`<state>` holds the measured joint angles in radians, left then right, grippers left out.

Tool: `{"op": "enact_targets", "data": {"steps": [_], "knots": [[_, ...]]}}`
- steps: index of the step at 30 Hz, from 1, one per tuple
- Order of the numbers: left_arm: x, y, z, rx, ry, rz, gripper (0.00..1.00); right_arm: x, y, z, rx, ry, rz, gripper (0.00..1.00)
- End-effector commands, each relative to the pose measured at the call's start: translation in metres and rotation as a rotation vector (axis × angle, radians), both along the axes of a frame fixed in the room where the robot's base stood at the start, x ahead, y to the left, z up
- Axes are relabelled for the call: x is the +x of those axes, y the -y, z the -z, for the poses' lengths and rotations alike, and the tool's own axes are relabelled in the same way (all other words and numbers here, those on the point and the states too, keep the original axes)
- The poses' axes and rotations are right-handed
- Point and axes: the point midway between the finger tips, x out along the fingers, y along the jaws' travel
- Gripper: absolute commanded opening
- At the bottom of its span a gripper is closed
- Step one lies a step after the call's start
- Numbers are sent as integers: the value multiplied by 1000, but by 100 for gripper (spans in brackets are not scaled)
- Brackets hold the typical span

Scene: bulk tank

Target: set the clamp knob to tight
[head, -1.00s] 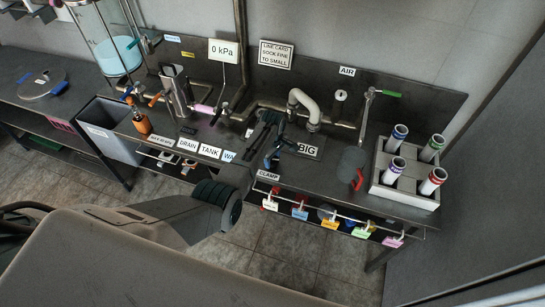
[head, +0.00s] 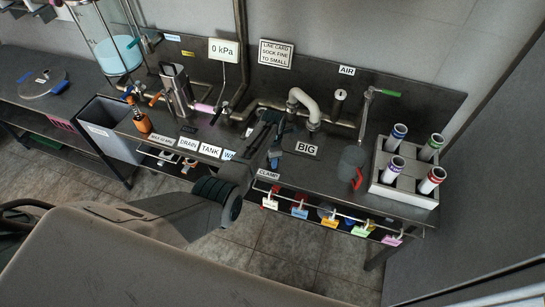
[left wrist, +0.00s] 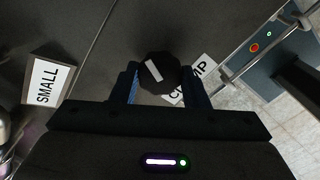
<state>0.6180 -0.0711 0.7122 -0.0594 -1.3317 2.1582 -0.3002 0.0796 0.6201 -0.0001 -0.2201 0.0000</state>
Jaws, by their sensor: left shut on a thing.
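The clamp knob (left wrist: 165,68) is a round black knob with a white pointer bar, seen from above in the left wrist view. The bar slants slightly, its upper end toward the picture's left. My left gripper (left wrist: 160,77) has its two blue-padded fingers on either side of the knob and is shut on it. The CLAMP label (left wrist: 203,72) is partly covered by the knob and right finger. In the head view my left gripper (head: 275,154) is low over the bench, above the CLAMP label (head: 268,175); the knob cannot be made out there. My right gripper is not in view.
A white bent pipe (head: 301,101) and the BIG label (head: 306,148) are close to the gripper. A SMALL label (left wrist: 46,82) lies left in the wrist view. Coloured tags hang along the front rail (head: 345,219).

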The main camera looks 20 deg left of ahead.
Motion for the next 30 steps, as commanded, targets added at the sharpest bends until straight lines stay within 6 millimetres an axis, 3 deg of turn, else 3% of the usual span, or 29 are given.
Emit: {"op": "enact_targets", "data": {"steps": [12, 30], "knots": [[1, -1, -1, 2, 3, -229, 18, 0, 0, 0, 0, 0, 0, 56], [1, -1, -1, 2, 3, -276, 18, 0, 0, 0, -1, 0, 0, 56]]}}
